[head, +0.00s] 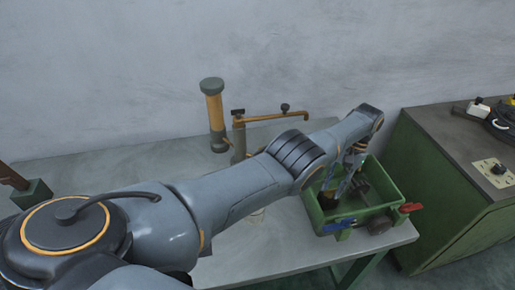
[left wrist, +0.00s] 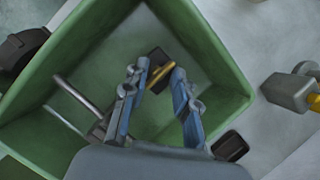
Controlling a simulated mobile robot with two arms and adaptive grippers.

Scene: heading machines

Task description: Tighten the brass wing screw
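My left gripper (head: 343,188) reaches down into a green bin (head: 392,172) on the table. In the left wrist view the gripper (left wrist: 159,70) is open, its two blue-grey fingers apart above the inside of the green bin (left wrist: 222,58). A short brass-coloured piece with a dark block (left wrist: 158,57) at its end lies below, between the fingertips in the picture. The fingers do not visibly grip it. I cannot tell whether this is the brass wing screw; no wing shape is clear. My right gripper is not in view.
A stand with a brass-coloured arm (head: 270,117) and dark knobs, and an orange cylinder (head: 214,112) with dark ends, stand at the back. A red-handled thing (head: 408,207) is at the bin's right. A green machine cabinet (head: 440,180) stands right. The table front is mostly clear.

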